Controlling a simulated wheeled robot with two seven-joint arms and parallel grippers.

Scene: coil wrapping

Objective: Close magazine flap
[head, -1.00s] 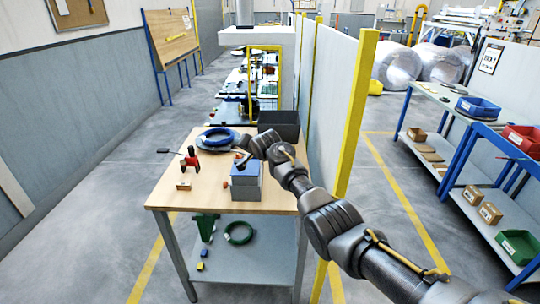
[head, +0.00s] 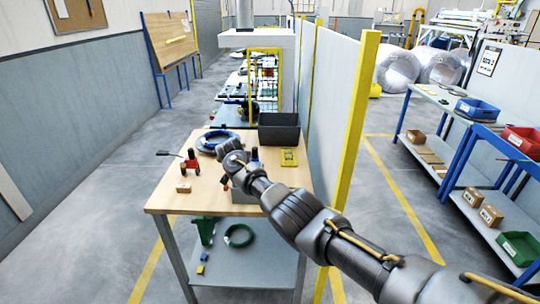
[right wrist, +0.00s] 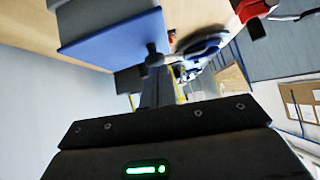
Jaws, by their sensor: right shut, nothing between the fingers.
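The magazine is a grey box (head: 243,197) near the table's front right corner. In the head view my right arm hides most of it. In the right wrist view its grey side (right wrist: 80,14) and blue flap panel (right wrist: 115,38) show at the upper left. The flap's exact angle cannot be told. My right gripper (head: 224,186) is at the left side of the box in the head view. Its shut, empty fingers (right wrist: 153,52) are at the blue panel's lower right edge in the wrist view; contact cannot be told. My left gripper is not in view.
A blue coil (head: 217,139), a red tool (head: 190,163), a small wooden block (head: 183,188), a black bin (head: 279,129) and a yellow item (head: 289,157) are on the table (head: 165,200). A partition with a yellow post (head: 352,130) stands to the right.

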